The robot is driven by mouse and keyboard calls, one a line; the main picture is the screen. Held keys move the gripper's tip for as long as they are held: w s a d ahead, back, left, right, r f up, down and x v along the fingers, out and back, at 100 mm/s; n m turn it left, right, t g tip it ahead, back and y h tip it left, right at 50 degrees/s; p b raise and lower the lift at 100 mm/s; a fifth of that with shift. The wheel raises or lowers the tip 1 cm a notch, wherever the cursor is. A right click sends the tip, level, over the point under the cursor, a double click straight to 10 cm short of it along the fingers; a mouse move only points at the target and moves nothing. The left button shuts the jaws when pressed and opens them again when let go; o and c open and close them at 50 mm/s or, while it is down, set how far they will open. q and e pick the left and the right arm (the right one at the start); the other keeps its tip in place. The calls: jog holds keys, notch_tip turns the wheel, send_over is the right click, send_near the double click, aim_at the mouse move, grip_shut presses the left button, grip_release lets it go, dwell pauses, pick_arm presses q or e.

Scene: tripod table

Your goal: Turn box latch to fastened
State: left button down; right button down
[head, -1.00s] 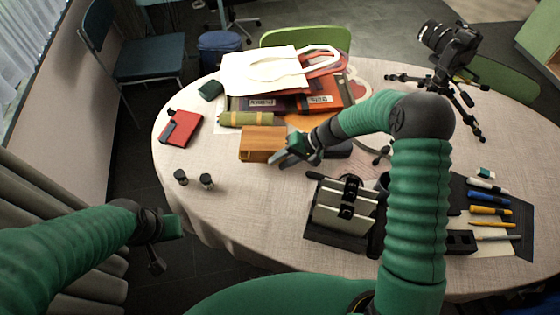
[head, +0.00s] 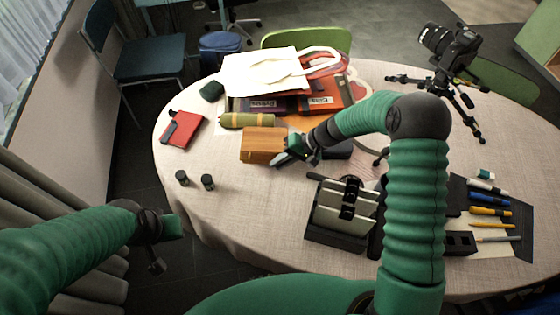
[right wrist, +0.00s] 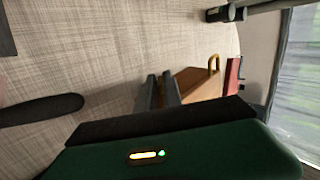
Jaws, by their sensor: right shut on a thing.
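The wooden box (head: 258,144) lies on the table left of centre, with orange-brown sides. In the right wrist view the box (right wrist: 200,85) shows past the fingers, with a brass-coloured loop (right wrist: 214,64) at its far end. My right gripper (head: 283,156) is at the box's right end; its two fingers (right wrist: 162,92) are close together against the near end. It is shut on a small part there, which I take to be the latch; the fingers hide it. My left gripper (head: 158,258) hangs off the table's left edge, away from the box, its jaws unclear.
Two small dark canisters (head: 208,182) stand front left of the box. A green roll (head: 246,120), books (head: 322,100) and a white bag (head: 262,72) lie behind it. A black stand (head: 340,215) is right of it. The table (head: 240,215) is clear in front.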

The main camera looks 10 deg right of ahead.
jog(key=h+p, duration=0.1)
jog(key=p, duration=0.1)
jog(key=g+h+p, duration=0.1)
jog(key=h+p, duration=0.1)
jog(key=p, duration=0.1)
jog(key=a+r+h+p, duration=0.1)
jog(key=h+p, duration=0.1)
jog(key=p, duration=0.1)
jog(key=shift+w, duration=0.1)
jog(key=shift+w+a+g+h+p, duration=0.1)
jog(key=shift+g+h+p, duration=0.3)
jog(key=shift+h+p, duration=0.35)
jog(key=shift+a+f+h+p, duration=0.15)
jog(key=shift+h+p, duration=0.15)
jog(key=shift+h, duration=0.45)
jog(key=c, duration=1.6)
grip_release()
jog(key=shift+o, duration=0.2)
notch_tip(320, 180, up, 17)
jog(key=shift+f+b, duration=0.2)
jog(key=shift+b, duration=0.15)
